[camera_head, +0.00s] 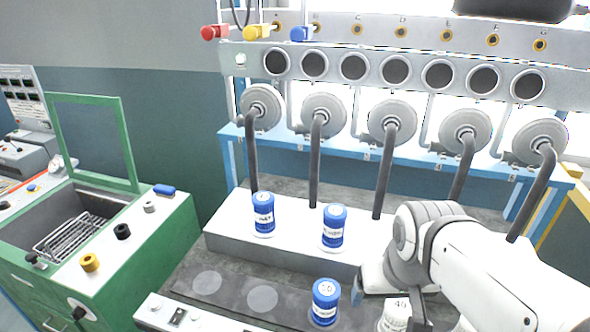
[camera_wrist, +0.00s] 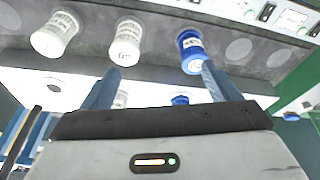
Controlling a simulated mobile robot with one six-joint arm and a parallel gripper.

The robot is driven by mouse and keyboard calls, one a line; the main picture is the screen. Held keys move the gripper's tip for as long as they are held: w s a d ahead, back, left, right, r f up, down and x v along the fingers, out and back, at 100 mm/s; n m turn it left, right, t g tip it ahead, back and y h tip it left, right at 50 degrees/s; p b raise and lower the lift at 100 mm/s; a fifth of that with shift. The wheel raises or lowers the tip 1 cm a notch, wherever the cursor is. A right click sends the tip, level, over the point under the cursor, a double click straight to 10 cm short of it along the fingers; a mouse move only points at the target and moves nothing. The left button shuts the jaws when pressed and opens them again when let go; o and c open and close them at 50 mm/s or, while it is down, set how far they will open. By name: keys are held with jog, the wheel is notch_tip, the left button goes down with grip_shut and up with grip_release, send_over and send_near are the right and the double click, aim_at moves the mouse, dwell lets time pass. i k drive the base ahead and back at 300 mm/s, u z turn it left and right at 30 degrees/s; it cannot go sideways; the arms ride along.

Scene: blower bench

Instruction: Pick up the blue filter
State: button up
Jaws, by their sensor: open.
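Three blue filters with white labels show in the head view. Two stand on the white ledge, one at left (camera_head: 263,214) and one to its right (camera_head: 333,227). A third blue filter (camera_head: 325,303) stands on the grey strip in front. My gripper (camera_head: 388,302) is to the right of that one, its jaws partly hidden by my arm. In the wrist view my gripper (camera_wrist: 157,78) is open, with nothing held between its fingers. A blue filter (camera_wrist: 191,50) shows just beyond the right fingertip. Another blue one (camera_wrist: 180,100) is partly hidden behind the gripper.
A white filter (camera_head: 394,316) stands beside my gripper; more white ones (camera_wrist: 54,36) (camera_wrist: 125,42) show in the wrist view. Dark pipes (camera_head: 316,160) rise behind the ledge. A green machine (camera_head: 150,240) is at left. Empty round spots (camera_head: 262,299) lie on the strip.

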aim_at(263, 202)
jog(key=z, duration=0.9)
jog(key=k, duration=1.05)
jog(key=u, duration=1.45)
jog(key=i, duration=0.95)
jog(key=u, duration=0.05)
